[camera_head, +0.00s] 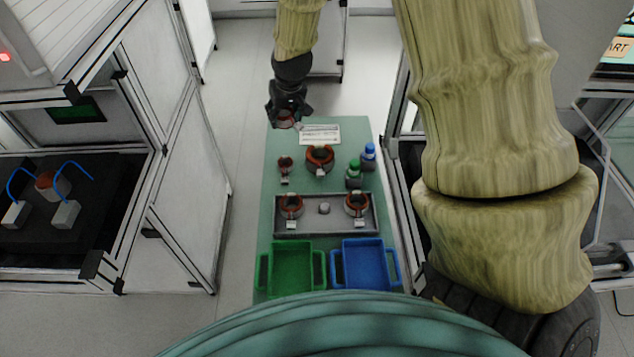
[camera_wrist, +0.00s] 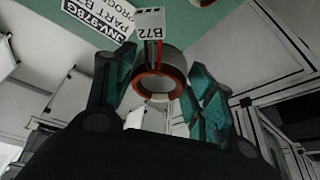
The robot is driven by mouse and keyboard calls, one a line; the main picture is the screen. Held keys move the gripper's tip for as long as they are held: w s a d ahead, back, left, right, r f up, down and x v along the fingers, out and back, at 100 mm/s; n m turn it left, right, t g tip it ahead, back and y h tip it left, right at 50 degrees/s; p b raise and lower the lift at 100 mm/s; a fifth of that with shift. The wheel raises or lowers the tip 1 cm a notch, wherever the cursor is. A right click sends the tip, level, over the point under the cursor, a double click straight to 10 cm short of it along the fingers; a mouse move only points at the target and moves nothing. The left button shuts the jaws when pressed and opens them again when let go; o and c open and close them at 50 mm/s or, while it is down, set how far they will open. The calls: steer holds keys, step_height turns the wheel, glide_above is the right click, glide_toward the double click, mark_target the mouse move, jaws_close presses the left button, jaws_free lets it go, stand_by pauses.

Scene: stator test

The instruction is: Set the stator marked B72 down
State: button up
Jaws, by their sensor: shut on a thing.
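The stator marked B72 is a grey ring with a copper-red inner winding, seen in the wrist view (camera_wrist: 160,72); its white tag (camera_wrist: 149,22) reads B72. My gripper (camera_wrist: 158,78) is shut on this stator, a jaw on each side. In the head view my gripper (camera_head: 288,117) holds the stator (camera_head: 285,121) at the far left corner of the green table (camera_head: 272,165). It seems to be above the surface, but the exact height cannot be told.
A printed white sheet (camera_head: 320,134) lies right of my gripper. Nearer are a small stator (camera_head: 285,163), a larger one (camera_head: 319,157), green-capped (camera_head: 354,175) and blue-capped (camera_head: 368,157) bottles, a grey tray (camera_head: 324,228) with two stators, then green (camera_head: 291,268) and blue (camera_head: 363,266) bins.

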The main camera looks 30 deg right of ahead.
steer(key=f, duration=0.1)
steer(key=p, duration=0.1)
glide_above(286, 148)
steer(key=s, duration=0.2)
step_height(286, 148, down, 4)
steer(key=shift+w+a+f+p, duration=0.1)
steer(key=shift+f+p, duration=0.35)
steer(key=shift+f, duration=1)
steer(key=shift+w+f+p, duration=0.1)
steer(key=shift+f+p, duration=0.3)
steer(key=shift+f, duration=1.05)
steer(key=shift+f, duration=0.15)
steer(key=o, duration=1.3)
steer(key=shift+s, duration=0.1)
steer(key=shift+r, duration=0.2)
